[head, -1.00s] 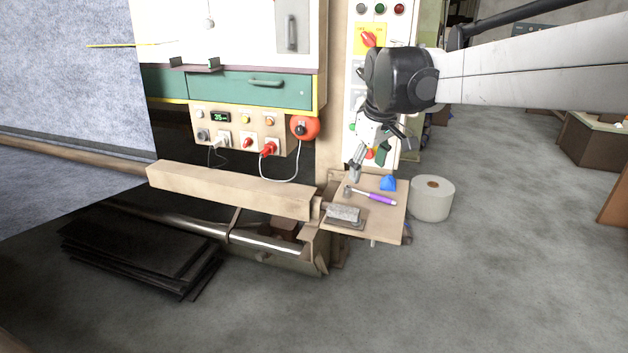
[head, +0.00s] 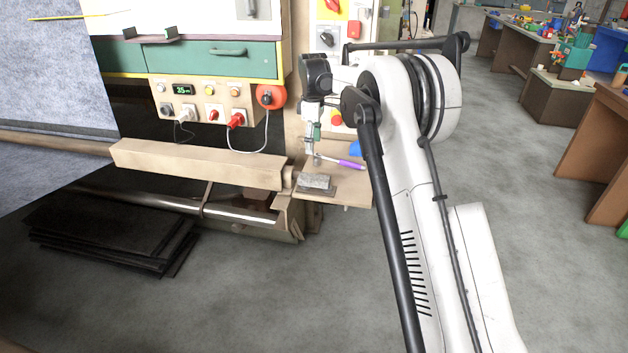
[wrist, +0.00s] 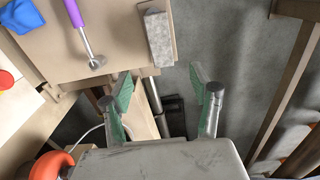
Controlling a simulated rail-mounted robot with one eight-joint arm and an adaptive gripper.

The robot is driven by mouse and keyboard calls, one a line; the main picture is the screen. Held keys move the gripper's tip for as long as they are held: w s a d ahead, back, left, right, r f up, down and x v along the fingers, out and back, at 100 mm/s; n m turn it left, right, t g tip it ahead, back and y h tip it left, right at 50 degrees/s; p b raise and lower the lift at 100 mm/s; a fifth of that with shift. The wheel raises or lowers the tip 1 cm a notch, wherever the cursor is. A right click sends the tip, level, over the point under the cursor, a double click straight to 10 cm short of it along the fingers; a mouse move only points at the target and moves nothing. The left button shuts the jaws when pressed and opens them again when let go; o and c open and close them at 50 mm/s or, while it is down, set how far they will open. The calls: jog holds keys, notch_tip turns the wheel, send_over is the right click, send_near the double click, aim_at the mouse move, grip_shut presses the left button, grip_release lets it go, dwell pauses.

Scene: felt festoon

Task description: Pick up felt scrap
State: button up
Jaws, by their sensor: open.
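A small wooden shelf (head: 352,192) sticks out beside the machine. On it a rough grey piece (head: 315,182) lies on a thin dark plate near the front left; it also shows in the wrist view (wrist: 158,36). A crumpled blue piece (head: 355,150), mostly behind my arm, shows at the top left of the wrist view (wrist: 22,15). I cannot tell which of the two is the felt scrap. My gripper (wrist: 162,95) is open and empty, pointing down by the shelf. In the head view my gripper (head: 312,158) is just behind the grey piece.
A purple-handled hammer (head: 348,164) lies on the shelf. A long wooden beam (head: 200,166) runs left of it. Dark sheets (head: 110,235) lie on the floor. The floor before the shelf is clear.

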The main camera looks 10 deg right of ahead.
jog(key=f, duration=0.1)
send_over(314, 177)
jog(key=f, duration=0.8)
jog(key=shift+w+a, duration=0.15)
jog(key=shift+w, duration=0.1)
jog(key=shift+s+f, duration=0.15)
jog(key=shift+f, duration=1.25)
jog(key=shift+s+f, duration=0.1)
jog(key=shift+f, duration=1.3)
jog(key=c, duration=1.1)
